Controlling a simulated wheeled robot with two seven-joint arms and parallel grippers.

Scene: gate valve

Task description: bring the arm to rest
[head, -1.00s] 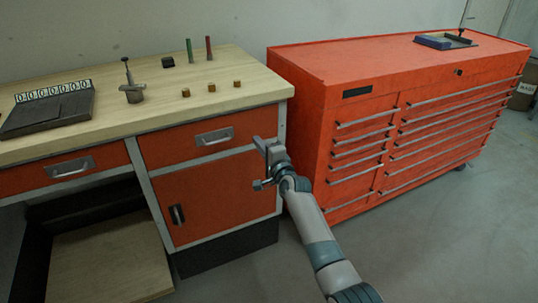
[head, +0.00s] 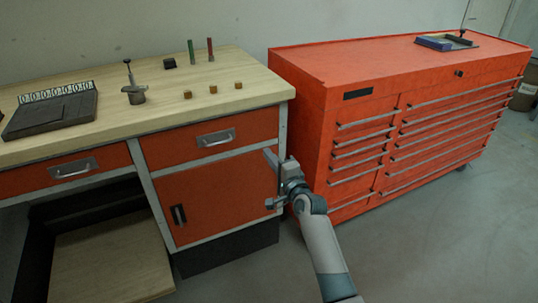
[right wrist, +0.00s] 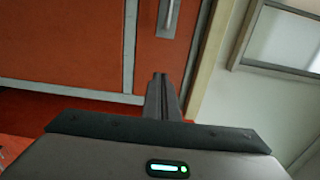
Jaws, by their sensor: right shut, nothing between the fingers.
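My right gripper (head: 268,180) is in front of the workbench's right end in the head view, below the benchtop level and beside the orange cabinet door (head: 215,200). Its fingers are shut with nothing between them. In the right wrist view the shut fingers (right wrist: 162,85) point toward an orange panel with a metal handle (right wrist: 168,18); they look apart from it. My right arm reaches in from the bottom of the head view. My left gripper is in neither view.
The wooden benchtop (head: 165,110) holds a gate valve (head: 132,88), a dark tray with numbered slots (head: 50,112), three small brown blocks (head: 213,89) and green and red pegs (head: 210,48). A red tool chest (head: 400,75) stands to the right. Grey floor (head: 430,240) is clear at lower right.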

